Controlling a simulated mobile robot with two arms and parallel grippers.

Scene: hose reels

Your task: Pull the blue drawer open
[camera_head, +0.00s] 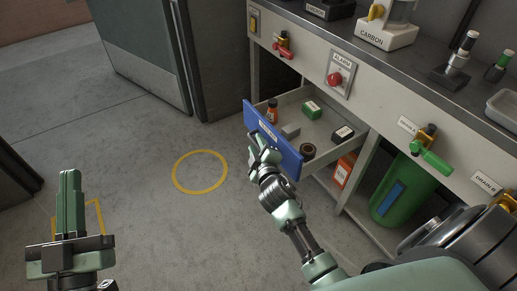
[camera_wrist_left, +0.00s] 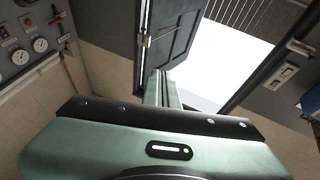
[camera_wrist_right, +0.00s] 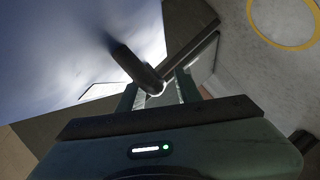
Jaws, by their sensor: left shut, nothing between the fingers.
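The blue drawer (camera_head: 271,139) stands pulled out from the workbench, with its tray exposed. Its blue front fills the upper left of the right wrist view (camera_wrist_right: 70,50). A dark bar handle (camera_wrist_right: 137,69) sticks out from that front. My right gripper (camera_head: 262,148) is at the outer face of the drawer front. Its fingers (camera_wrist_right: 160,92) are spread apart, with the end of the handle at the gap between them; contact is unclear. My left gripper (camera_head: 69,180) is shut and empty, above the floor at the left, away from the drawer.
A red alarm button (camera_head: 335,79) is on the panel above. A green cylinder (camera_head: 403,190) stands under the bench. The floor around the yellow circle (camera_head: 200,172) is clear.

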